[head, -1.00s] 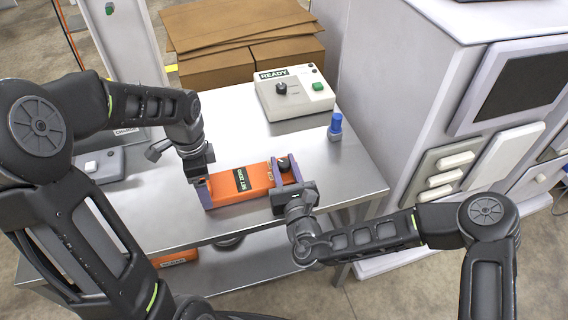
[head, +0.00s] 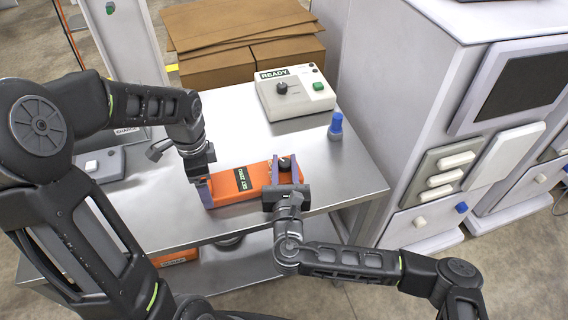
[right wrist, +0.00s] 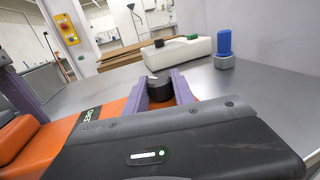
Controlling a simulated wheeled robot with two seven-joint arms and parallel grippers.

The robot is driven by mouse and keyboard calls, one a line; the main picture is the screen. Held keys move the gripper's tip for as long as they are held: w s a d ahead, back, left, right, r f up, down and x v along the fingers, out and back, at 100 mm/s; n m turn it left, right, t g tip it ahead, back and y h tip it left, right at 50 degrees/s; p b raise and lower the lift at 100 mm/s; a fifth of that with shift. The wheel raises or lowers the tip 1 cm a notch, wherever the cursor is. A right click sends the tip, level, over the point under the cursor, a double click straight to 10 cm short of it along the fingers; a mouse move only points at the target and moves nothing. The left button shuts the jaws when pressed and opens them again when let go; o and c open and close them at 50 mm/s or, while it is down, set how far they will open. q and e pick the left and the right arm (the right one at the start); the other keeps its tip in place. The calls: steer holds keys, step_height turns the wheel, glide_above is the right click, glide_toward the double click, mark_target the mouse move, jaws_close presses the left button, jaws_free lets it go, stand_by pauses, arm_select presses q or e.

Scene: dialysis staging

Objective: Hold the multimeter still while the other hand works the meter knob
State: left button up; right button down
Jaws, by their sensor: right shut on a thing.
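The orange multimeter (head: 228,185) lies on the steel table, with a dark label on top. Its black knob (head: 284,162) is at the right end and also shows in the right wrist view (right wrist: 158,88). My right gripper (head: 285,172) is shut on the knob, with a purple finger on each side of it in the right wrist view. My left gripper (head: 203,186) is at the multimeter's left end, its purple fingers against the body. Whether they are closed on it is hidden by the view angle.
A white box marked READY (head: 293,94), with a knob and green button, stands behind. A blue-topped item (head: 336,125) stands at the table's right side. Cardboard (head: 245,50) is stacked at the back. A white cabinet (head: 390,120) borders the table on the right.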

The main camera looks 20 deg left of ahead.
mark_target(284, 162)
arm_select(q)
steer(key=shift+w+d, duration=0.15)
steer(key=shift+d, duration=0.05)
arm_select(e)
steer(key=shift+s+a, duration=0.2)
steer(key=c, duration=1.5)
jaws_free()
arm_select(q)
steer(key=shift+a, duration=0.15)
arm_select(e)
steer(key=o, duration=0.4)
steer(key=shift+w+d, duration=0.15)
steer(key=shift+o, duration=0.2)
step_height(284, 162, up, 10)
arm_select(q)
steer(key=o, duration=1.7)
